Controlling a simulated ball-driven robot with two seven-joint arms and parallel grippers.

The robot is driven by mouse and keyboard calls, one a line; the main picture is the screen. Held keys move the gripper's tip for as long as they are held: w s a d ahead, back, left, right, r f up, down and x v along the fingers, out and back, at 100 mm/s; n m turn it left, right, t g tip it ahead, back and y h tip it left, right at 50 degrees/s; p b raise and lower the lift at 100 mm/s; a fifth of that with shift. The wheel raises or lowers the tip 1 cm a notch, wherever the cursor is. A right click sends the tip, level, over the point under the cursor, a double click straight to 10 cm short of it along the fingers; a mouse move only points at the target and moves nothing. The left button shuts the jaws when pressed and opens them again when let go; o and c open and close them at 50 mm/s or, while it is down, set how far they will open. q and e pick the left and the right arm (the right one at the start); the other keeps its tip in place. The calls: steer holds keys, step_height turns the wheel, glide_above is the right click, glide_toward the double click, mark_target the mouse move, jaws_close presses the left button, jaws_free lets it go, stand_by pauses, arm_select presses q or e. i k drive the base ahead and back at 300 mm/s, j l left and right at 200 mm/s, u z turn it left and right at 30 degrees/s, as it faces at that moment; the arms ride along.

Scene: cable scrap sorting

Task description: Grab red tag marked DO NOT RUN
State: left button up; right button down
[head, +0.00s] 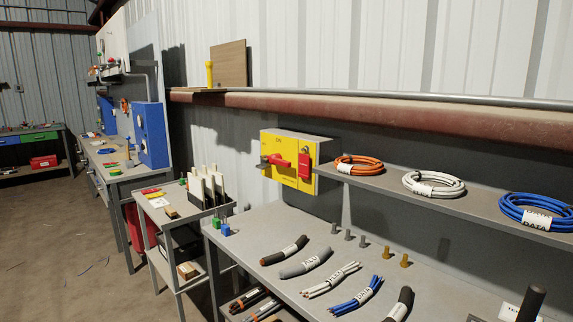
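A yellow switch box (269,146) is mounted on a grey housing at the back of the near bench. A red rotary handle (276,160) sticks out from its front. A small red piece (305,164), which may be a tag or a lock, is on the right part of the yellow face. Its lettering is too small to read, so I cannot tell whether it says DO NOT RUN. Other small red and yellow items (152,193) lie on the cart to the left, also unreadable. Neither of my grippers is in view.
The near bench (255,238) holds several labelled cable pieces (331,280) and short upright pegs (362,241). A shelf (383,183) above carries orange (358,165), white (432,184) and blue (537,212) cable coils. A lower cart (180,216) stands left; open floor (40,240) lies beyond.

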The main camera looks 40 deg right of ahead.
mark_target(303, 159)
steer(key=i+z, duration=0.35)
steer(key=i, duration=0.2)
steer(key=i+j+z, duration=0.35)
steer(key=i, duration=0.15)
steer(key=i+l, duration=0.05)
steer(key=l, duration=0.05)
